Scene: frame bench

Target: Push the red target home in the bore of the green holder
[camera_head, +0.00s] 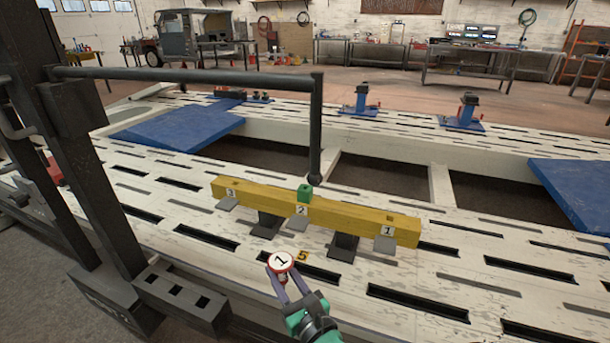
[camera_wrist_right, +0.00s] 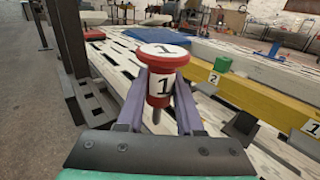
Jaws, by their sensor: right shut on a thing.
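The red target (camera_head: 281,262) has a white top and a white band marked 1, and a thin pin shows below it in the right wrist view (camera_wrist_right: 159,80). My right gripper (camera_head: 283,284) is shut on it and holds it upright, in front of the yellow beam. The green holder (camera_head: 304,193) stands on top of the yellow beam (camera_head: 345,212) above label 2, and also shows in the right wrist view (camera_wrist_right: 222,63). The target is apart from the holder, nearer to me. The holder's bore cannot be made out. My left gripper is not in view.
The beam carries labels 3, 2 and 1 and rests on dark supports on the slotted white frame bench (camera_head: 410,292). A dark post and bar (camera_head: 190,76) stand at the left. Blue plates (camera_head: 178,127) lie further back.

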